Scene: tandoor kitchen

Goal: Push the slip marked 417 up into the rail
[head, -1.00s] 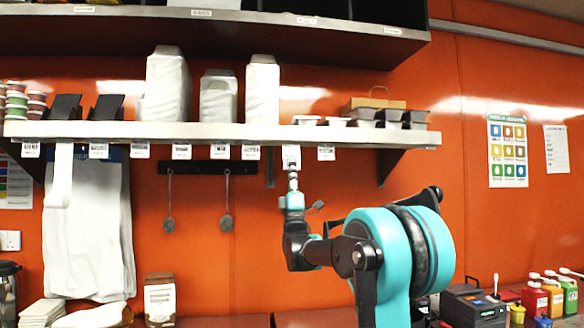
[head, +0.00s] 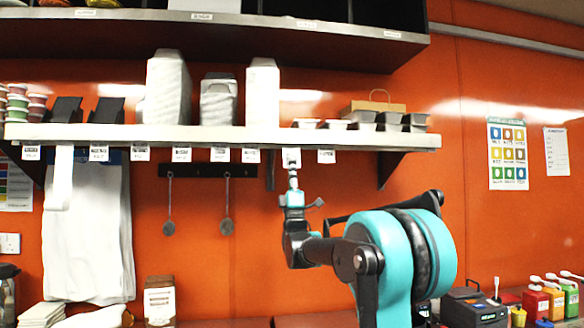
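A white slip (head: 291,157) is at the front edge of the shelf, where a rail (head: 350,139) runs. Its lower end hangs a little below the neighbouring slips. Its number is too small to read, so I cannot confirm 417. My gripper (head: 293,173) points straight up from below, with its narrow fingertips together at the slip's lower end. The fingers look shut on the slip, and they hide part of its bottom. How far its top edge is inside the rail cannot be seen.
Several other slips hang along the same edge, with close neighbours on the left (head: 250,155) and right (head: 326,156). A dark bar with two hanging utensils (head: 227,205) is left of my gripper. A shelf bracket (head: 392,165) is to the right.

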